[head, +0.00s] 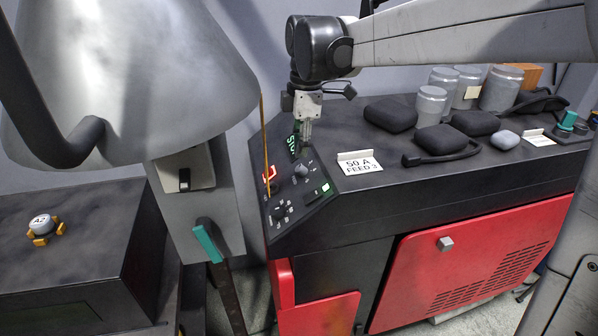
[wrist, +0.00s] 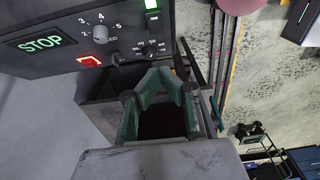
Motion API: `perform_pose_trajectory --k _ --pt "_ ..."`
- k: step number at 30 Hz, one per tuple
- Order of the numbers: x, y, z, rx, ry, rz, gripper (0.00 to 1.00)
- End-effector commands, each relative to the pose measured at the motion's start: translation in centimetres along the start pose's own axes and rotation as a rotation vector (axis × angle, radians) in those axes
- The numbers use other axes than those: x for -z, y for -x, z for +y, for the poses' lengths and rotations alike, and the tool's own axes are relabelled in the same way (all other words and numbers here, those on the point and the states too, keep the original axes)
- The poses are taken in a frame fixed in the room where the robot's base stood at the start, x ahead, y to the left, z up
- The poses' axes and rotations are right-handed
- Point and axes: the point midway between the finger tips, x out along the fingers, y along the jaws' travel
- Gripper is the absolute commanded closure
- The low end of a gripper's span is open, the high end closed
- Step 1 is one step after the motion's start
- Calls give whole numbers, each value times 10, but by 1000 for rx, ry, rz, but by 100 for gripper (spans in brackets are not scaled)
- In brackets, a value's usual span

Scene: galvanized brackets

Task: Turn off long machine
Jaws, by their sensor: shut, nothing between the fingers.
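The long machine (head: 450,200) has a black top and red doors, with a sloped control panel (head: 295,208) at its left end. The panel carries a green STOP label (wrist: 42,43), a red lit square (wrist: 90,60), a grey numbered knob (wrist: 100,33), a black dial (wrist: 150,52) and a green lit piece (wrist: 152,14). In the head view the red square (head: 269,174) and green light (head: 326,188) also show. My gripper (head: 306,146) is shut and empty, near the upper part of the panel, partly covering the STOP label. Contact cannot be told.
Grey jars (head: 431,106), black pouches (head: 390,114) and a "50 A FEED 3" card (head: 359,163) lie on the machine top, right of my gripper. A thin orange rod (head: 264,140) crosses by the panel's left edge. A large grey hopper (head: 130,80) stands left.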

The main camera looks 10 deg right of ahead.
Motion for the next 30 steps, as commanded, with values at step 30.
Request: perform_pose_trajectory --k 30 --pt "-22 -127 0 0 -1 0 100"
